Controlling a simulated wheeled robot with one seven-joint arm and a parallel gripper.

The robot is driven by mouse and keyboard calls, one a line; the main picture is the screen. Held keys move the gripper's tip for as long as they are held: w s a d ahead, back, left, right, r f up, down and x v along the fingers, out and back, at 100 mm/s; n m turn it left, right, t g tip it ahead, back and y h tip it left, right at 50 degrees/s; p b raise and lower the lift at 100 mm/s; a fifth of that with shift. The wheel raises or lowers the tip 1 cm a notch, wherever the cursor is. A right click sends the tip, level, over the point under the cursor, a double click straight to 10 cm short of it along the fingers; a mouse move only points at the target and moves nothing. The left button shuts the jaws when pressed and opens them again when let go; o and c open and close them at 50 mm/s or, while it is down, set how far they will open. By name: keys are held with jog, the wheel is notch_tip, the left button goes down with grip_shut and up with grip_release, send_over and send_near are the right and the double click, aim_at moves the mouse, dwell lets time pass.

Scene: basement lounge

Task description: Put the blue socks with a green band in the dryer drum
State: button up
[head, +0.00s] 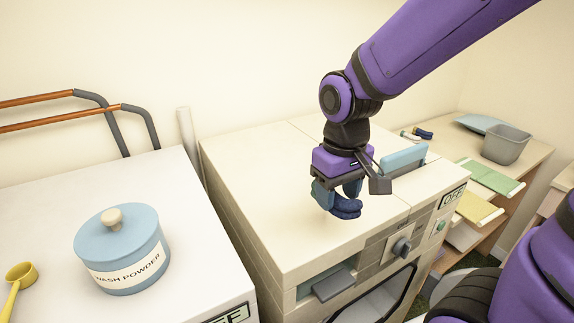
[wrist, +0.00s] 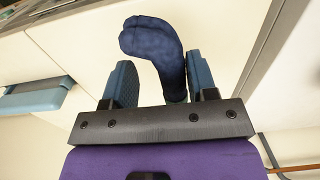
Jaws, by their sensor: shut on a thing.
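My gripper (head: 337,192) is shut on a dark blue sock (head: 346,208), which hangs just below the fingers above the top of a cream machine (head: 275,190). In the wrist view the sock (wrist: 152,42) sticks out past the fingers, its lower part close to the right finger.
A wash powder jar (head: 122,250) stands on the left machine.

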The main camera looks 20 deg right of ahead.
send_over(295, 188)
jog(key=shift+s+f, duration=0.25)
jog(key=shift+f, duration=0.45)
jog(key=shift+w+f, duration=0.25)
jog(key=shift+f, duration=1.55)
jog(key=shift+f, duration=0.1)
jog(key=o, duration=0.9)
